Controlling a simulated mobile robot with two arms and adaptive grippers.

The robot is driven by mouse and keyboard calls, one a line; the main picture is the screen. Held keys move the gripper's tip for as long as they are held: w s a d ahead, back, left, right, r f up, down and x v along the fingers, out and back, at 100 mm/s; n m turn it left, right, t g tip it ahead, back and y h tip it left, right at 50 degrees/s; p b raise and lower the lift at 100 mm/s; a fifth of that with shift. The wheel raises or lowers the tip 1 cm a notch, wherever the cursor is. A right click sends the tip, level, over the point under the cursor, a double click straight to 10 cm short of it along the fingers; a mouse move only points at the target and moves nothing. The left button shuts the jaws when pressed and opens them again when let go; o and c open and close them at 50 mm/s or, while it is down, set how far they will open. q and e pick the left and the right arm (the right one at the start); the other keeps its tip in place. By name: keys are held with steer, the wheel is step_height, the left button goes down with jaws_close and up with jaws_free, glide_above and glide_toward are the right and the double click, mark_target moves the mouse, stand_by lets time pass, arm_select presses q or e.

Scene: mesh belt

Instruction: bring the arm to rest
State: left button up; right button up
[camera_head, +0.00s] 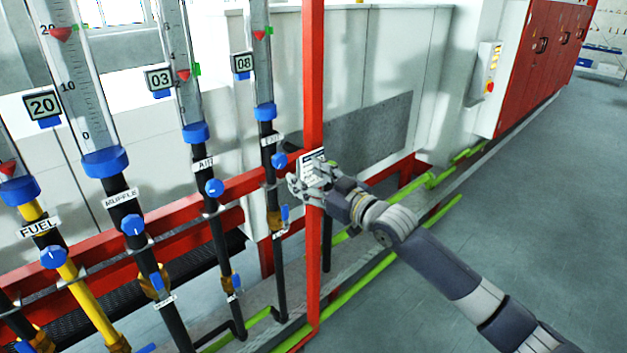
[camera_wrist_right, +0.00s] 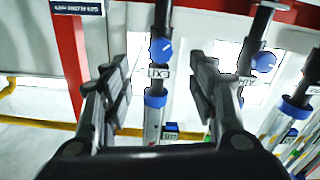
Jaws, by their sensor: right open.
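My right gripper (camera_head: 308,186) is in front of the red upright post, near the rightmost gas line with its blue knob (camera_head: 279,160). In the right wrist view the two fingers of the right gripper (camera_wrist_right: 165,88) stand wide apart with nothing between their pads. Behind the gap, that view shows a blue knob (camera_wrist_right: 160,50) on a dark pipe, and I cannot tell whether the fingers touch anything. My right arm (camera_head: 430,255) reaches in from the lower right. My left gripper is not in view.
Flow meter tubes (camera_head: 68,60) with blue collars stand at the left above labelled pipes. A red post (camera_head: 313,80) rises close to the gripper. Green pipes (camera_head: 360,285) run low along the machine. A red cabinet (camera_head: 540,60) stands at the back right. The grey floor (camera_head: 530,200) at right is clear.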

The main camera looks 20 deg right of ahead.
steer(key=shift+s+d, duration=0.25)
steer(key=shift+s, duration=0.45)
steer(key=s+d+f+m+g+h, duration=0.1)
steer(key=d+f+m+g+h, duration=0.15)
steer(key=f, duration=1.05)
steer(key=s+d+f+m+g+h, duration=0.1)
steer(key=d+f+h, duration=0.15)
steer(key=f, duration=0.95)
steer(key=s+d+f+g, duration=0.1)
steer(key=s+f, duration=0.3)
steer(key=f, duration=0.4)
steer(key=s+f+g, duration=0.2)
steer(key=s+f, duration=0.2)
steer(key=f, duration=0.3)
steer(key=s+d+f+g, duration=0.1)
steer(key=s+f, duration=0.3)
steer(key=f, duration=0.4)
steer(key=s+a+f+g, duration=0.2)
steer(key=s+f, duration=0.5)
steer(key=s, duration=0.8)
steer(key=s+a+f+g, duration=0.3)
steer(key=s+f, duration=0.5)
steer(key=s, duration=0.6)
steer(key=s+a+f+g+h, duration=0.1)
steer(key=s+a+f+g, duration=0.2)
steer(key=s, duration=1.2)
step_height(320, 180, down, 5)
steer(key=shift+s+a+f, duration=0.2)
steer(key=shift+s+a, duration=0.15)
steer(key=shift+a, duration=0.6)
